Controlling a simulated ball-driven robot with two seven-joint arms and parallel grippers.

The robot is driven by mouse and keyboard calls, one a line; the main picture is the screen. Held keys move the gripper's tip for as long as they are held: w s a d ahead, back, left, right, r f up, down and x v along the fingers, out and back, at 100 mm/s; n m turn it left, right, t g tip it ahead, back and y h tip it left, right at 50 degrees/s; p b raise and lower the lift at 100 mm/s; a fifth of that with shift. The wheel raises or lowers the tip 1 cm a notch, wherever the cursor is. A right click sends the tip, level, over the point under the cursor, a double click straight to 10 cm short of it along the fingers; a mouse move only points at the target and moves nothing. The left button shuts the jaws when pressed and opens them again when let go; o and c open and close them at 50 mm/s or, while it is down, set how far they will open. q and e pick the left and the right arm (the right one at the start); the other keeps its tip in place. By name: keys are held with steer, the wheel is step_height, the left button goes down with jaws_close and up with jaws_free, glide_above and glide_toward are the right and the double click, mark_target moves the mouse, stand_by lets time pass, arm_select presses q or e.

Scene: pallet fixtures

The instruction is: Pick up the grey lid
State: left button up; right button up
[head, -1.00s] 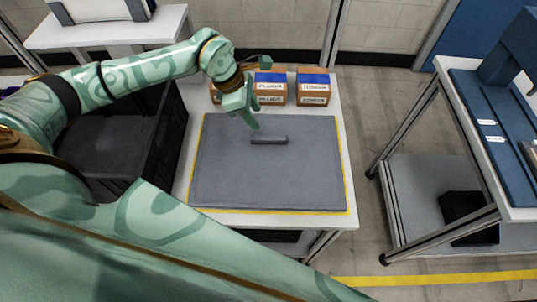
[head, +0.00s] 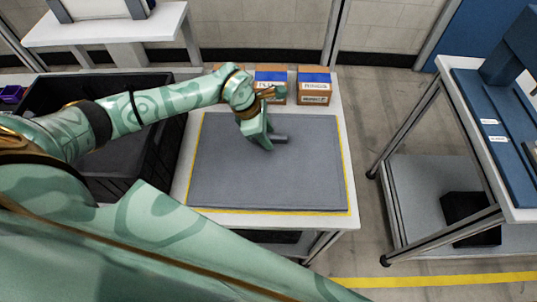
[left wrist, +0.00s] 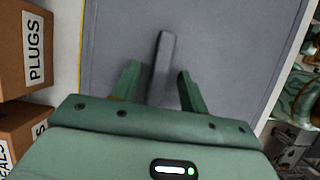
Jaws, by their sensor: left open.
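The grey lid (head: 250,180) lies flat on the white table, with a dark bar handle (head: 281,139) standing on its upper middle. In the left wrist view the lid (left wrist: 225,40) fills most of the picture, and its handle (left wrist: 163,62) runs between my two fingers. My left gripper (head: 268,147) is open at the handle's left end in the head view. In the left wrist view the fingers of my left gripper (left wrist: 157,82) stand on either side of the handle, with gaps showing. My right gripper is not in view.
Small boxes with blue tops, one a middle box (head: 271,88) and one a right box (head: 314,90), stand behind the lid. A black crate (head: 160,150) is left of the table. A cart with a blue top (head: 490,130) stands right, across clear floor.

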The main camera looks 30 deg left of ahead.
arm_select(q)
steer(key=shift+f, duration=0.25)
stand_by(0.4)
jaws_close()
